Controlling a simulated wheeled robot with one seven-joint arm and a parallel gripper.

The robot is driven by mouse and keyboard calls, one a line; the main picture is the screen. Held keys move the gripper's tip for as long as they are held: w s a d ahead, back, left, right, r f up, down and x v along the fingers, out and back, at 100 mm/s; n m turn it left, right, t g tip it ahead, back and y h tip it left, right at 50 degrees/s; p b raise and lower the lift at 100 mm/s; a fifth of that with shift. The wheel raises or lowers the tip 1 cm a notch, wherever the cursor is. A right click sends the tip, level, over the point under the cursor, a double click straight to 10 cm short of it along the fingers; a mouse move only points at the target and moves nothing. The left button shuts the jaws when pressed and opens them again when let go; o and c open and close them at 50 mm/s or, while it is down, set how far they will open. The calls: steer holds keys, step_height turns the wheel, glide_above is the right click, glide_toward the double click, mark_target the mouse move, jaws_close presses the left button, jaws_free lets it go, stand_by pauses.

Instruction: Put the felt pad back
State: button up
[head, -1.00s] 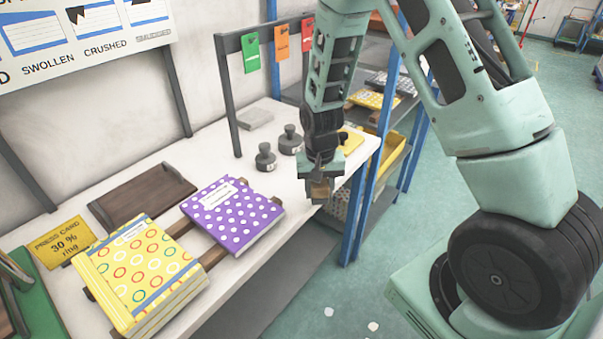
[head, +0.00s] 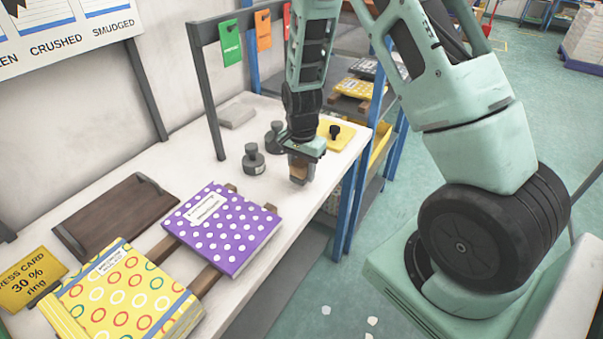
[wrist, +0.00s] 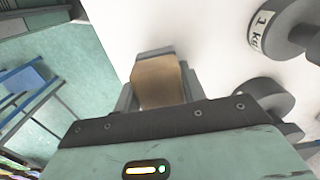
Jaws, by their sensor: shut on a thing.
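My gripper (head: 299,168) is shut on a small tan block with a grey end, which I take to be the felt pad (head: 299,174). In the wrist view the pad (wrist: 160,82) sits between the two fingers, its tan face toward the camera and its grey end pointing away. The gripper points down over the right part of the white table, close to its front edge. I cannot tell whether the pad touches the table. A flat grey block (head: 237,115) lies at the back of the table.
Two dark weights (head: 253,160) stand just left of my gripper; one (wrist: 285,25) shows "1 kg". A yellow mat (head: 345,142) with a black knob lies behind right. A purple dotted book (head: 222,228), a yellow book (head: 125,300) and a brown tray (head: 115,215) occupy the left.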

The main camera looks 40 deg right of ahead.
steer(key=shift+f, duration=0.95)
steer(key=shift+f, duration=0.15)
steer(key=o, duration=1)
